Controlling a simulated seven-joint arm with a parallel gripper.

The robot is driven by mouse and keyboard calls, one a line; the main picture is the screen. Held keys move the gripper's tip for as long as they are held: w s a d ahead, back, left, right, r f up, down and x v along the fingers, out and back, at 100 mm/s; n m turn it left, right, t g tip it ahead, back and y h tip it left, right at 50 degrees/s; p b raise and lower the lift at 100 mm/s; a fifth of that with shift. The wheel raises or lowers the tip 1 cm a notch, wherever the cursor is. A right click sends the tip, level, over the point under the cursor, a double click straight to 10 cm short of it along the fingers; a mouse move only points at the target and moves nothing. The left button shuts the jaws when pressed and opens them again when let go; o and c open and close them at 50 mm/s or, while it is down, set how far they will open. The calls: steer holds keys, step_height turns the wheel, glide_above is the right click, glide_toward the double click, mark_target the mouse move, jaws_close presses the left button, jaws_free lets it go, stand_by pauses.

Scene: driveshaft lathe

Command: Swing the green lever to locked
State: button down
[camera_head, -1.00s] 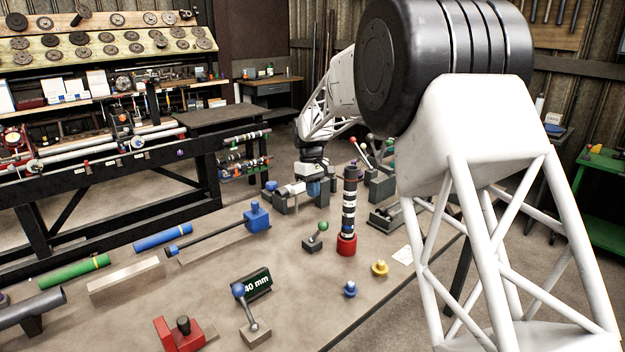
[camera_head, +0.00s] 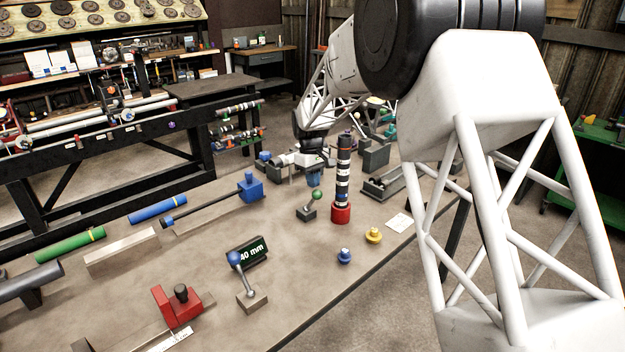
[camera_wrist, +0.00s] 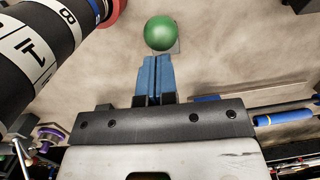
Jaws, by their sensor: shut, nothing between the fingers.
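The green lever stands on the bench, a green ball knob (camera_head: 317,195) on a short stem that tilts up to the right from a small dark base (camera_head: 306,214). In the wrist view the green ball (camera_wrist: 160,33) is just beyond my fingertips, hiding most of its stem and base. My gripper (camera_wrist: 155,60) has blue fingers, shut together with nothing between them. In the head view my gripper (camera_head: 315,183) points down, just above or behind the green ball. I cannot tell whether they touch.
A striped post on a red base (camera_head: 341,213) stands close to the right of the lever. A blue-knobbed lever (camera_head: 235,259), a yellow knob (camera_head: 373,236) and a blue knob (camera_head: 344,256) are nearer. Bare bench lies left of the green lever.

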steer(key=shift+s+d+f, duration=0.45)
steer(key=shift+s+d, duration=0.2)
steer(key=shift+s, duration=0.1)
steer(key=w+a+r, duration=0.1)
steer(key=w+r, duration=0.1)
steer(key=r, duration=0.4)
steer(key=w+a+r, duration=0.1)
steer(key=r, duration=0.5)
steer(key=shift+w+r, duration=0.35)
steer(key=shift+r, duration=0.05)
